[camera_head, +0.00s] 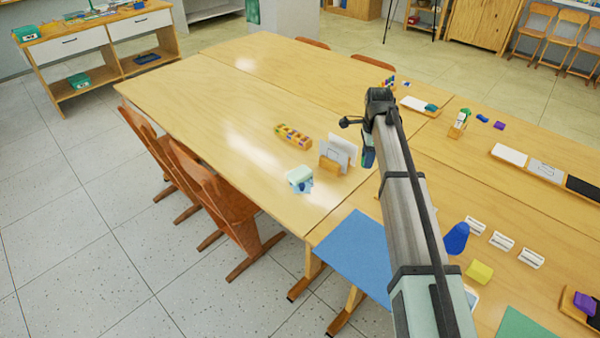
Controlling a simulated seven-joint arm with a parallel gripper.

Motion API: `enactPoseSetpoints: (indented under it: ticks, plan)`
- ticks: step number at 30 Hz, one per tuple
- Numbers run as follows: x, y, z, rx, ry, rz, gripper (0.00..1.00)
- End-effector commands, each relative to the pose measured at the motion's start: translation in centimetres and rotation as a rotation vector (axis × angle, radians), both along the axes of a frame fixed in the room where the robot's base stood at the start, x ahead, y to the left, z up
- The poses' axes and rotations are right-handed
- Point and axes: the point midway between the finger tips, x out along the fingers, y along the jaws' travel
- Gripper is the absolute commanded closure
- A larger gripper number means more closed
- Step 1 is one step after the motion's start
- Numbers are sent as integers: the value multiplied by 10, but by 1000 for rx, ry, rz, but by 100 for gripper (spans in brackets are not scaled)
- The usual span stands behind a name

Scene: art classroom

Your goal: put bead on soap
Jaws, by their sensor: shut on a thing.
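My gripper (352,121) is small and dark at the far end of my arm, above the table and pointing left. It is shut on a small dark round thing (344,123) at its tip, which looks like the bead; the detail is too small to be sure. A yellow block (479,272) lies on the near right part of the table, to the right of my arm, and may be the soap; I cannot tell for certain. My gripper is well apart from it. My arm hides part of the table.
Left of my arm, the table (240,100) holds a wooden tray of colored pieces (293,136), a card holder (330,165) and a pale teal-white item (300,178). A blue cone-like thing (457,238) and white blocks (502,240) stand right. The table's far left is clear.

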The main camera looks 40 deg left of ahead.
Motion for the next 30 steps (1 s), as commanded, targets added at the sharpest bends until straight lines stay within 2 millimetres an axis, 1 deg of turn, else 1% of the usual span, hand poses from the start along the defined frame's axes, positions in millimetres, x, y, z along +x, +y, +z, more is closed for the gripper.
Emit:
enactPoseSetpoints:
  ticks: [1, 6, 9, 15, 19, 20, 21, 24, 30]
  plan:
    - [-11, 20, 2, 0, -1, 27, 91]
    - [-49, 75, 6, 2, -2, 105, 91]
    - [-70, 103, 8, 2, -3, 154, 91]
    - [-104, 149, 13, 2, -3, 254, 91]
    - [-118, 178, 17, 2, -4, 342, 91]
    - [-117, 184, 19, 1, -3, 369, 91]
    - [-112, 186, 20, -1, -3, 399, 91]
    - [-106, 193, 21, -4, -1, 482, 91]
    - [-103, 196, 22, -11, 4, 663, 91]
